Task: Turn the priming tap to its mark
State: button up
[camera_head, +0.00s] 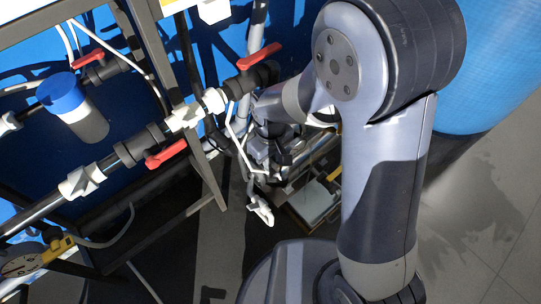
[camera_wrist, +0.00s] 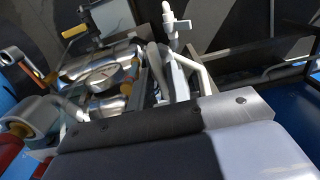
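My gripper (camera_head: 268,160) hangs low beside the pipe frame in the head view, partly hidden by my arm. Its fingers are too dark and small there to tell whether they are open. A small white tap-like fitting (camera_head: 260,208) is just below it. In the wrist view a white fitting (camera_wrist: 171,24) with a small crosspiece stands beyond the grey plate at the bottom; it may be the same part and may be the priming tap, but I cannot be sure. No mark can be made out. I cannot see contact between gripper and fitting.
Pipework with red-handled valves (camera_head: 166,153) and a blue-capped cylinder (camera_head: 66,96) fills the left of the head view. Dark frame bars (camera_head: 205,165) stand close to my gripper. A blue tank (camera_head: 500,70) is at right.

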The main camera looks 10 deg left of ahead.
grip_shut()
jog(key=shift+m, duration=0.3)
jog(key=m, duration=1.2)
jog(key=shift+p, duration=0.3)
jog(key=shift+m, duration=2.7)
jog(key=shift+o, duration=1.8)
grip_release()
